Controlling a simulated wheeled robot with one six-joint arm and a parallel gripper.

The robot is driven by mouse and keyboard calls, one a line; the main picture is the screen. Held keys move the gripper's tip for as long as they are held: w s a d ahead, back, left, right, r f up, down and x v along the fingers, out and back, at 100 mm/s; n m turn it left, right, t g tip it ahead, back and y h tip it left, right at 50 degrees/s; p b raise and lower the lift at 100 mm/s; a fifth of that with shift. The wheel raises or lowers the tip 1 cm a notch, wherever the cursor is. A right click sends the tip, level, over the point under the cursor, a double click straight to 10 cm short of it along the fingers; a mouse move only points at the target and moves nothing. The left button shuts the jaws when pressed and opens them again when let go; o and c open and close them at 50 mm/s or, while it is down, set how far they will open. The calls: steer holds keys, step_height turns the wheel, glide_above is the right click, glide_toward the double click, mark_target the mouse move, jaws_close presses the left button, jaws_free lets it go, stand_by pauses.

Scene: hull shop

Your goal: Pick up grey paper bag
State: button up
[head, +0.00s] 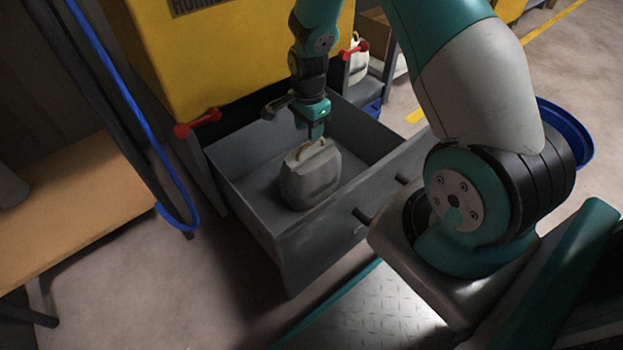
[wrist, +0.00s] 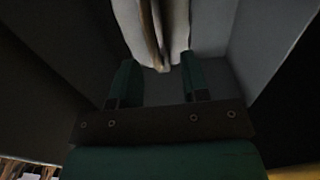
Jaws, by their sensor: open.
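The grey paper bag (head: 311,178) stands upright in the open grey drawer (head: 234,178), with its light handles on top. My gripper (head: 316,134) is directly above the bag, pointing down, with its tips close to the handles. In the wrist view my gripper (wrist: 156,80) has its two green fingers apart. The bag (wrist: 160,25) shows just beyond the fingertips, with its handle between or just ahead of them. I cannot tell whether the fingers touch it.
The drawer walls surround the bag, and its front has dark handles (head: 362,216). A yellow cabinet (head: 200,60) with red handles (head: 197,123) stands behind. A wooden bench (head: 80,200) and a blue hose (head: 130,100) are at the left. A blue round container (head: 572,135) is at the right.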

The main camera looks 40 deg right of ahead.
mark_target(311, 169)
steer(key=f+b, duration=0.2)
steer(key=f, duration=0.1)
steer(key=f+b, duration=0.2)
steer(key=shift+s+f, duration=0.1)
steer(key=shift+s, duration=0.25)
jaws_close()
steer(key=shift+r, duration=0.2)
stand_by(0.8)
